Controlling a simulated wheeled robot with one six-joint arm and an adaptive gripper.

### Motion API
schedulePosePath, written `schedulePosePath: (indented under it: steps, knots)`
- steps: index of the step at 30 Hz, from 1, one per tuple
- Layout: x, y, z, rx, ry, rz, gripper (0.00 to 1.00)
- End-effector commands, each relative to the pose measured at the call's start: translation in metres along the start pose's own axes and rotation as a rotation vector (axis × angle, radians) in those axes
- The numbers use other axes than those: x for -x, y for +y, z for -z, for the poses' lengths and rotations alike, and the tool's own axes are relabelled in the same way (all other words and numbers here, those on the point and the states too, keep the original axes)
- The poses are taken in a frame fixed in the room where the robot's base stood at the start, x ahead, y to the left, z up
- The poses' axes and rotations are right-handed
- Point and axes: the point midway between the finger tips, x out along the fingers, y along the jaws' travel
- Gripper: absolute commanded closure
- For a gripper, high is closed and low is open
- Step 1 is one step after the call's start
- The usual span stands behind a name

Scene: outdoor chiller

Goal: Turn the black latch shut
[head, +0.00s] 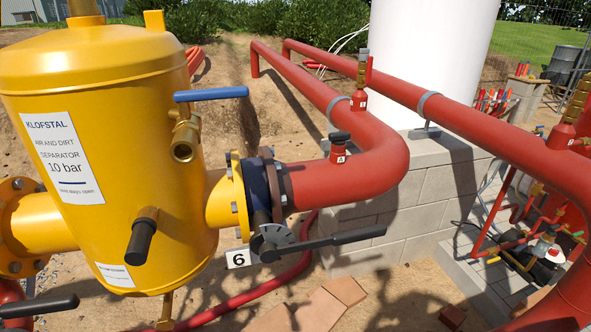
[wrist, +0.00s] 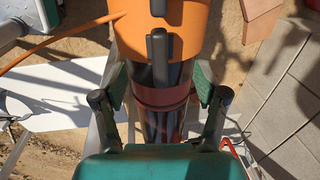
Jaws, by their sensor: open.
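In the wrist view, a black latch (wrist: 158,50) stands upright on the side of an orange body (wrist: 190,35). Another black piece (wrist: 158,6) sits above it at the frame's top edge. Below the orange body is a dark cylinder with a reddish band (wrist: 160,96). My gripper (wrist: 160,85) is open, its two green-padded fingers on either side of this cylinder. Whether the fingers touch it, I cannot tell. The head view does not show my gripper. There, a long black lever (head: 330,243) sits on the valve by the number 6 sign.
A yellow separator tank (head: 150,150) with a blue-handled valve (head: 211,93) fills the left of the head view. Thick red pipes (head: 385,140) run beside a block plinth (head: 440,195). Bricks (head: 325,300) lie on the ground. An orange hose (wrist: 70,30) crosses the wrist view's upper left.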

Motion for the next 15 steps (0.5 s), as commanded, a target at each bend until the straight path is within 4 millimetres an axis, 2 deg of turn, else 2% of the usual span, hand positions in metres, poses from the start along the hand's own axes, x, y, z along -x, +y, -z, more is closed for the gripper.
schedulePosePath:
  steps: [9,15]
  knots:
    - [0.033,-0.001,0.001,0.0,0.002,0.003,0.28]
    - [0.045,0.0,0.0,0.0,0.001,0.001,0.28]
